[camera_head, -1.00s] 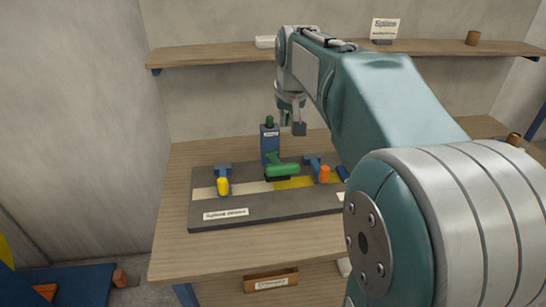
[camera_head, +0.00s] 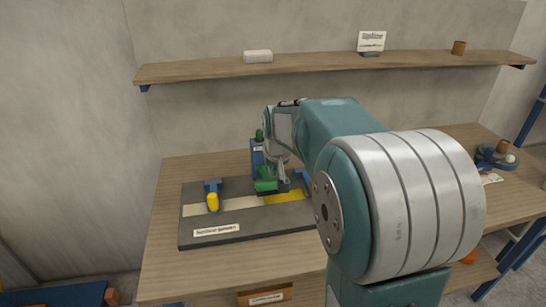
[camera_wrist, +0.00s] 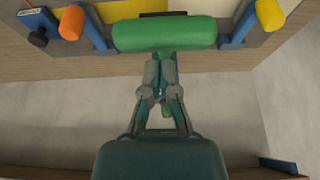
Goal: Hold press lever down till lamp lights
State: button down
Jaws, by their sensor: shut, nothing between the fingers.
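The press lever's green handle (camera_head: 266,186) lies across the dark tape board (camera_head: 192,236), partly hidden behind my arm. In the wrist view the handle (camera_wrist: 165,33) spans the top middle. My gripper (camera_wrist: 160,58) is shut and empty, its fingertips close to the handle's near edge; whether they touch is unclear. In the head view my gripper (camera_head: 284,186) is at the handle's right end. A blue post (camera_head: 257,155) behind the handle carries a small dark green dome (camera_head: 259,136), likely the lamp. It shows no clear glow.
A yellow-knobbed clamp (camera_head: 213,202) stands left of the handle. An orange-knobbed clamp (camera_wrist: 73,22) shows in the wrist view. A shelf (camera_head: 200,72) runs along the wall above. The wooden table (camera_head: 170,270) is bare at front left.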

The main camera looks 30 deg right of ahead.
jog(key=shift+s+a+f, duration=0.1)
jog(key=shift+f, duration=0.1)
jog(key=shift+a, duration=0.25)
jog(key=s+f, duration=0.1)
jog(key=f, duration=0.1)
jog(key=s+f, duration=0.1)
jog(key=f, duration=0.2)
jog(key=s+f, duration=0.1)
jog(key=f, duration=0.2)
jog(key=shift+s+a, duration=0.15)
jog(key=shift+a, duration=0.15)
jog(key=shift+s+a+f, duration=0.15)
jog(key=shift+s+f, duration=0.15)
jog(key=shift+f, duration=0.2)
dwell(1.9)
jog(key=s+v, duration=0.1)
jog(key=v, duration=1.2)
jog(key=shift+a, duration=0.2)
